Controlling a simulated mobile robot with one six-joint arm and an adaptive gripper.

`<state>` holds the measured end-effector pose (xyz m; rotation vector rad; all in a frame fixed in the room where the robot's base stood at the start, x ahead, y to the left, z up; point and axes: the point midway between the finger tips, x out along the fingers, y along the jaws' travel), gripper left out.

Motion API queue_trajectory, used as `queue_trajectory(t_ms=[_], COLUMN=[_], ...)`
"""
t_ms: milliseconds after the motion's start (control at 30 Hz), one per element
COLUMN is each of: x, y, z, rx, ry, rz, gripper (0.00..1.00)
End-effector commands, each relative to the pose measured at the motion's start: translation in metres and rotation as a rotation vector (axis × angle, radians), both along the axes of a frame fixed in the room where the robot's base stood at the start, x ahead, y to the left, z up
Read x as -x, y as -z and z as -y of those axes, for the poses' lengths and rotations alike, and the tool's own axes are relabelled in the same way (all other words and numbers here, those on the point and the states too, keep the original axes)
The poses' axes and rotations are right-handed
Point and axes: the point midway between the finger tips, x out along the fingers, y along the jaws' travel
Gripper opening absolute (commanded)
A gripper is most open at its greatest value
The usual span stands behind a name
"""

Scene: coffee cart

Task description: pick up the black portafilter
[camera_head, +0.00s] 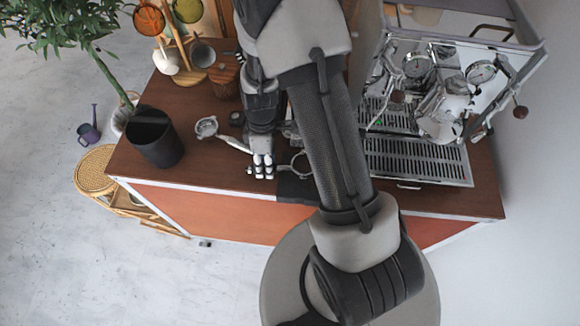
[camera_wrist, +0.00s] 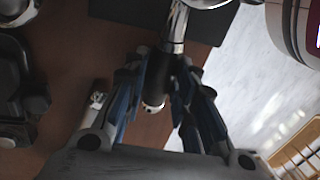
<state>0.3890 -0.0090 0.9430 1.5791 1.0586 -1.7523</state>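The black portafilter shows in the wrist view, with its dark handle (camera_wrist: 158,78) between my gripper's fingers (camera_wrist: 162,70). Its metal neck runs up to a basket cut off by the top edge. The two fingers lie close on either side of the handle; whether both touch it cannot be told. In the head view my gripper (camera_head: 262,166) is low over the counter's front edge. A metal ring there, probably the black portafilter's head (camera_head: 300,162), lies just right of it, partly hidden by my arm. A second portafilter (camera_head: 207,127) with a white handle lies to the left.
The espresso machine (camera_head: 415,160) stands at the right of the brown counter (camera_head: 205,168). A black mat (camera_head: 294,188) lies by the front edge. A black bin (camera_head: 154,137) stands at the left end, and a cup rack (camera_head: 183,45) at the back.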

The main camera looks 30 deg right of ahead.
Motion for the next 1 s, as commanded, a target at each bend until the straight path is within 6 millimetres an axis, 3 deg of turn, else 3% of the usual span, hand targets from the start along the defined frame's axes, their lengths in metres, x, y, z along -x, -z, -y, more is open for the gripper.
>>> queue_trajectory(t_ms=[300,800,1000], x=[0.0,0.0,-0.001], y=[0.0,-0.001,-0.012], z=[0.0,0.0,0.0], rx=[0.0,0.001,0.0], ry=[0.0,0.0,0.0], rz=[0.0,0.001,0.002], gripper=[0.0,0.0,0.0])
